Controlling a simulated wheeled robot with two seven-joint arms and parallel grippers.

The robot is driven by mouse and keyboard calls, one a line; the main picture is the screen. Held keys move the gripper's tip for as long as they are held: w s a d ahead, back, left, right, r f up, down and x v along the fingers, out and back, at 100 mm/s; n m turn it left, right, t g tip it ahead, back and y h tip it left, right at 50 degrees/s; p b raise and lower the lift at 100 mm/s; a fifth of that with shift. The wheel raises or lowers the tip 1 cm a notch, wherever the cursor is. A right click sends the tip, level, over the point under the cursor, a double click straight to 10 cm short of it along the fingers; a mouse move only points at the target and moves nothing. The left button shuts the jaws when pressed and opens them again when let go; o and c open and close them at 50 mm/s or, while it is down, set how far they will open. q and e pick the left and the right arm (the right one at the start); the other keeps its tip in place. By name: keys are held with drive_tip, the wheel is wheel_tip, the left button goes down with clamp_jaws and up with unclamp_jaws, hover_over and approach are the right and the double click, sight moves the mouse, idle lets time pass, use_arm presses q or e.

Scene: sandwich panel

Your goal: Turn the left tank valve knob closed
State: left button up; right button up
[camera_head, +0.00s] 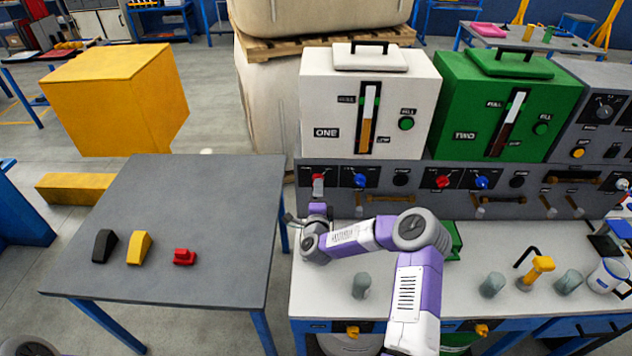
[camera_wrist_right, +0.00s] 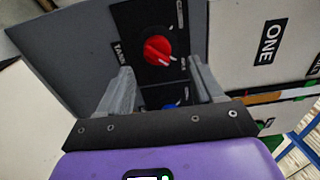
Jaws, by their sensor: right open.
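The left tank valve knob is a round red knob on the grey panel under the white tank marked ONE (camera_head: 320,100). In the head view the red knob (camera_head: 318,179) shows just above my right gripper (camera_head: 318,194), which partly covers that spot. In the right wrist view the red knob (camera_wrist_right: 157,50) sits beyond and roughly between the fingertips of my right gripper (camera_wrist_right: 160,70). The fingers are open, with nothing between them; I cannot tell how far the tips are from the panel. My left gripper is not in view.
A blue knob (camera_head: 360,180) is right of the red one, and shows partly in the wrist view (camera_wrist_right: 170,104). A green tank (camera_head: 470,110) stands to the right. Grey cylinders, such as this one (camera_head: 361,286), stand on the white worktop (camera_head: 320,290). A grey table (camera_head: 200,220) holds small blocks.

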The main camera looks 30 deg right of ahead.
drive_tip(key=x, duration=0.5)
drive_tip(key=shift+a+f, duration=0.15)
drive_tip(key=shift+a, duration=0.05)
drive_tip(key=shift+c, duration=0.3)
drive_tip(key=c, duration=1)
